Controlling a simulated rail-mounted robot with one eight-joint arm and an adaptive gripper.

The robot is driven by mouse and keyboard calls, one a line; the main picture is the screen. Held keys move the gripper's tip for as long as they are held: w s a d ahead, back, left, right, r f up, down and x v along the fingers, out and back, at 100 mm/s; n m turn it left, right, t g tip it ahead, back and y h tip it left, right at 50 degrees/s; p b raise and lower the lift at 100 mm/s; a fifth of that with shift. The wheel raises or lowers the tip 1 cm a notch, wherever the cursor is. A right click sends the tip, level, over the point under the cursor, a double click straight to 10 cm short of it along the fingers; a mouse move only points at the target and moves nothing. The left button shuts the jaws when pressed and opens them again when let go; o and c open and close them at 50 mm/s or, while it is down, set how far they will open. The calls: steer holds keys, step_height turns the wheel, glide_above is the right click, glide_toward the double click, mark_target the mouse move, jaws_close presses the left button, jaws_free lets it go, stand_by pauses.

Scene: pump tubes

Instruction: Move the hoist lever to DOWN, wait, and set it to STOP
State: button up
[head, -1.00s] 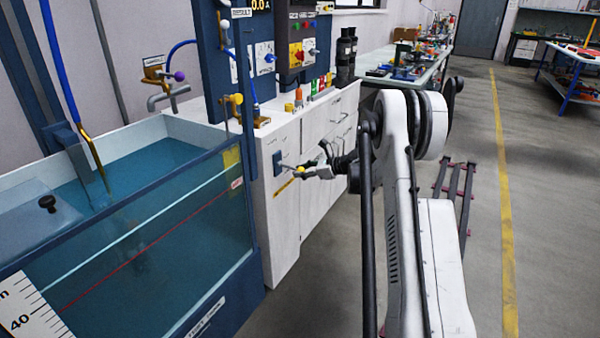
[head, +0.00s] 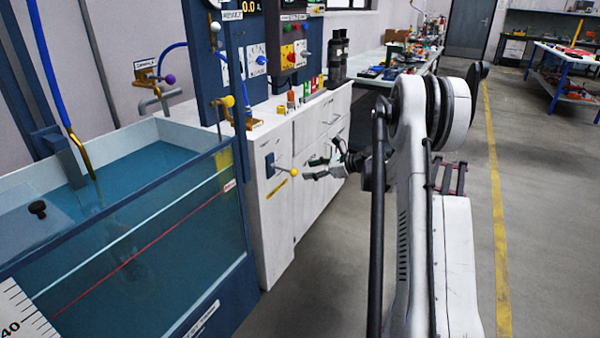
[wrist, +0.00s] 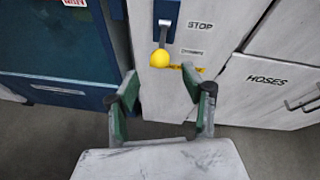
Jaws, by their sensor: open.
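The hoist lever has a yellow ball knob (head: 293,172) on a thin rod. The rod sticks out from a dark blue plate (head: 269,163) on the white cabinet's end face. In the wrist view the knob (wrist: 160,58) shows below the plate (wrist: 167,18), left of a STOP label (wrist: 200,25) and a smaller, unreadable label (wrist: 192,52). I cannot tell its exact setting from this angle. My gripper (head: 313,167) is open and empty, just right of the knob and apart from it. In the wrist view its fingers (wrist: 160,85) spread on either side below the knob.
A water tank (head: 130,230) with a blue frame stands left of the white cabinet (head: 310,135). A HOSES drawer (wrist: 270,85) with a handle is right of the lever. A control panel with knobs (head: 290,50) rises above. Open floor (head: 320,270) lies in front.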

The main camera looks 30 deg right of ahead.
steer(key=shift+v, duration=2.2)
steer(key=s+a+r+n+g+h, duration=0.1)
steer(key=s+a+r+n, duration=0.35)
steer(key=a, duration=0.45)
steer(key=s+a+r+n+g+h, duration=0.1)
steer(key=s+a+r+n+g, duration=0.15)
steer(key=a+r, duration=0.4)
steer(key=s+a+r+n+g+h, duration=0.1)
steer(key=s+a+r+n, duration=0.3)
steer(key=a, duration=0.6)
steer(key=s+a+f+n+h, duration=0.1)
steer(key=s+a+n, duration=0.35)
steer(key=s, duration=0.45)
steer(key=s+a+f+n+h, duration=0.1)
steer(key=s+a+n+h, duration=0.1)
steer(key=s+a+n, duration=0.5)
steer(key=s+a+f+n+h, duration=0.15)
steer(key=s+n, duration=0.25)
steer(key=s, duration=0.6)
step_height(320, 180, up, 13)
steer(key=p, duration=1.3)
steer(key=shift+s+d, duration=0.3)
steer(key=shift+d, duration=0.15)
steer(key=shift+f, duration=0.15)
